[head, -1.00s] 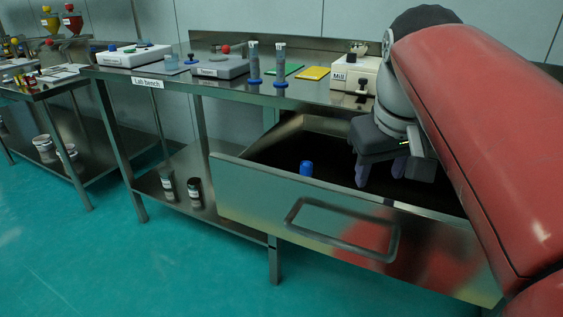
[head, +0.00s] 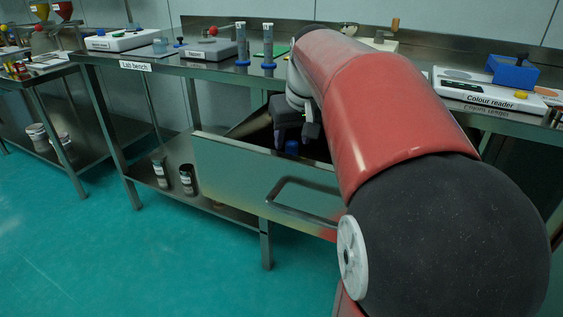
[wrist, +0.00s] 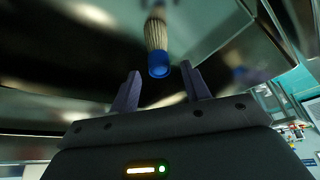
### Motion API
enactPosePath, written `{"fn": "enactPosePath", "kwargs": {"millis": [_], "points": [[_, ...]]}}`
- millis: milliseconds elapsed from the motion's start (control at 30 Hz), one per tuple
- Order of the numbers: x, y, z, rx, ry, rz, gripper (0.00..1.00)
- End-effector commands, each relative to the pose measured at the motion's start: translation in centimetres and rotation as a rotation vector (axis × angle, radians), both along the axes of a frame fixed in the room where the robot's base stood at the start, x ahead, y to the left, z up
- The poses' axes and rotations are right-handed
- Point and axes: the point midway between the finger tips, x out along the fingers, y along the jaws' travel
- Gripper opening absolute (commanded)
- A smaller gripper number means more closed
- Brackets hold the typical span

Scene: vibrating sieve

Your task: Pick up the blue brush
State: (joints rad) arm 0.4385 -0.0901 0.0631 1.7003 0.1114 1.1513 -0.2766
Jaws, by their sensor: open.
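The blue brush (head: 291,147) is in the open drawer (head: 250,165) of the lab bench; in the head view only its blue end shows above the drawer front. In the wrist view the brush shows a blue end (wrist: 158,71) and a pale, ribbed part beyond it. My gripper (head: 298,132) is inside the drawer opening, close to the brush. In the wrist view my gripper (wrist: 160,82) is open, with the blue end near the gap between its fingertips and not clasped. My arm hides the right part of the drawer.
The steel drawer walls surround my gripper. The drawer handle (head: 290,205) sticks out in front. On the bench top (head: 190,66) stand two grey cylinders with blue bases (head: 242,45), a tapper (head: 208,50) and a colour reader (head: 490,92). Jars (head: 187,179) stand on the lower shelf.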

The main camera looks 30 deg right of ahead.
Motion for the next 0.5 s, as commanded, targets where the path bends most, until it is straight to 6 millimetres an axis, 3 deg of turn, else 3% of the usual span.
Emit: {"fn": "enactPosePath", "kwargs": {"millis": [300,500], "points": [[1.5,-0.2,-4.2,0.0,0.003,0.0,0.47],[1.8,-0.2,-4.7,-0.001,0.0,0.001,0.47]]}}
